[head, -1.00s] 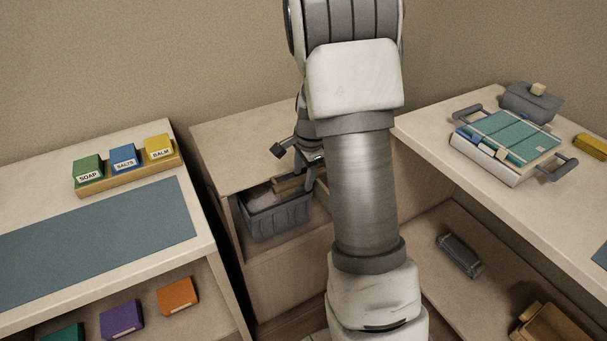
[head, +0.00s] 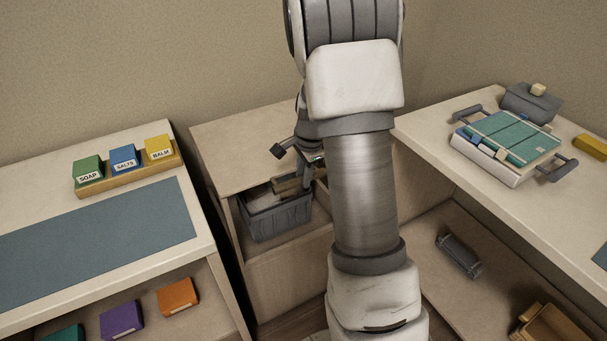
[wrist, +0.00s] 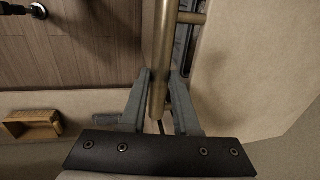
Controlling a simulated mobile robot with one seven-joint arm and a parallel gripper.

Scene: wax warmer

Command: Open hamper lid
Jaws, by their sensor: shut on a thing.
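A grey ribbed bin (head: 278,219), which looks like the hamper, stands in the open compartment of the low middle cabinet. A pale surface and a wooden bar (head: 287,187) show at its top; I cannot tell how far any lid is raised. My gripper (head: 305,178) is at the bin's upper right, partly hidden by my arm. In the wrist view, my gripper (wrist: 160,88) is shut on a round tan bar (wrist: 163,50), with one finger on each side. A short post joins the bar to a part with a dark edge.
The cabinet's top board (head: 245,140) overhangs the bin closely. A left counter (head: 60,275) holds labelled boxes, and a right counter (head: 500,190) holds a tray with grey handles. A grey roller-like object (head: 459,256) lies on the lower right shelf.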

